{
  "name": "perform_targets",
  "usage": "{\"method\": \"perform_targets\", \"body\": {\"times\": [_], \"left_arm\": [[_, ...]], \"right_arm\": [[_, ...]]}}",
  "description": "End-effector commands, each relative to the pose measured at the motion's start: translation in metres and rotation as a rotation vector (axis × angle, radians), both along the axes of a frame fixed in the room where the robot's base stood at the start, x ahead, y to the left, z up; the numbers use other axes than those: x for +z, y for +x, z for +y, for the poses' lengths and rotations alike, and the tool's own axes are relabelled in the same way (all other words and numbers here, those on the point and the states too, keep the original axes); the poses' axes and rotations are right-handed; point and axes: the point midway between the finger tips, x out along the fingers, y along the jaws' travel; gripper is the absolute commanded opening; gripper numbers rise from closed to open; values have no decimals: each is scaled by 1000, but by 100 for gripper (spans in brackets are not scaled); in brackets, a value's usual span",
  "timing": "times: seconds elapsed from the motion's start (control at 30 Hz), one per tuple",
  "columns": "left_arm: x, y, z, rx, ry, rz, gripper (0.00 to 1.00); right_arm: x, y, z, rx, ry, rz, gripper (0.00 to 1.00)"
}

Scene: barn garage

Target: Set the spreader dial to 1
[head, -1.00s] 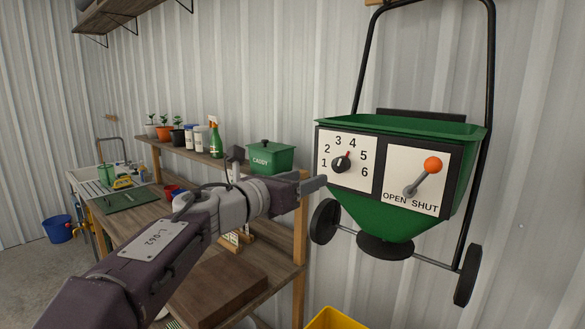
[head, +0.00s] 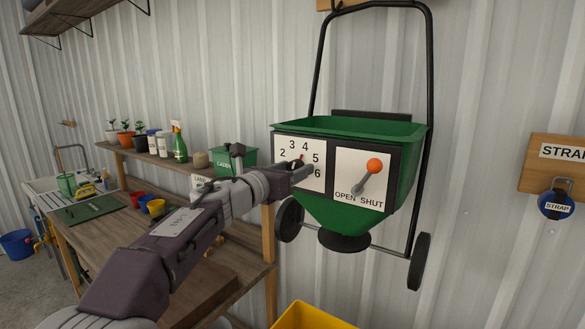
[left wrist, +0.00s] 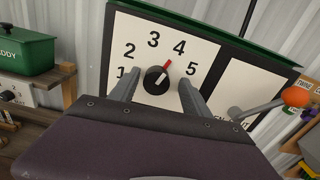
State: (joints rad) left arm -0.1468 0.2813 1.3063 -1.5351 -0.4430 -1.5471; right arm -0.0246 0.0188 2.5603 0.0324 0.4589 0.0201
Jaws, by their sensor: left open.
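The green spreader (head: 350,215) hangs on the wall in the head view. Its dial plate (head: 283,145) carries numbers. In the left wrist view the black dial (left wrist: 156,80) has a red pointer aimed up and right, at the 4. My left gripper (head: 304,170) is open in front of the plate. In the left wrist view its two fingers stand on either side of the dial, the left one near the 1. I cannot tell how close the fingertips are to the plate. In the head view the gripper hides much of the dial and the 1. My right gripper is not in view.
An orange-knobbed lever (head: 374,167) marked OPEN SHUT sits right of the dial plate. A wooden bench (head: 185,225) with a green caddy (head: 247,157) stands to the left. A yellow bin (head: 308,316) is below. A strap board (head: 550,178) hangs at the right.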

Motion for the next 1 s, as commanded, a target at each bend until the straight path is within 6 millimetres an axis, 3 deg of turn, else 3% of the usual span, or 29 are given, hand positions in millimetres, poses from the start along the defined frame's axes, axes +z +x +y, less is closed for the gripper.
{"method": "perform_targets", "body": {"times": [0.03, 0.2, 0.23, 0.67, 1.0], "left_arm": [[0, 0, 0, 1, 0, 0, 53], [0, 0, 1, 2, -1, 1, 6], [0, 0, 1, 2, -1, 1, 0], [2, 0, 1, 1, -73, 48, 0], [3, 0, 1, 1, -309, 205, 0]], "right_arm": [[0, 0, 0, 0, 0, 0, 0], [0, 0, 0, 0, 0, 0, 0], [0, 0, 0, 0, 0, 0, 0], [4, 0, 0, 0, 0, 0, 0], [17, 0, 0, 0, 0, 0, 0]]}}
